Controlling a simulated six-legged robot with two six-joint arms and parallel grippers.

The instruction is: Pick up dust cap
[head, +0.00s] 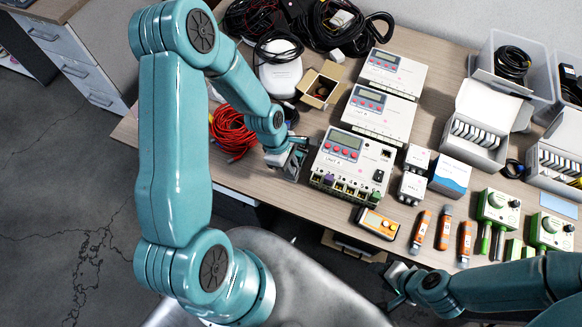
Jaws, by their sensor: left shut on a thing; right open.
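My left gripper (293,168) is just off the left side of the nearest white controller unit (352,165), low over the table. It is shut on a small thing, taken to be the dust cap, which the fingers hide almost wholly. The unit has a display, red buttons and a row of ports along its front edge, one with a purple piece (328,180). My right gripper (392,283) is open and empty, low in the picture in front of the table's front edge.
Two more controller units stand behind. A red cable coil (231,131) and an open cardboard box (320,88) lie left and behind. An orange meter (377,223), orange-grey tools (443,228) and green-white devices (497,210) line the front edge. Bare wood (290,195) shows left of the meter.

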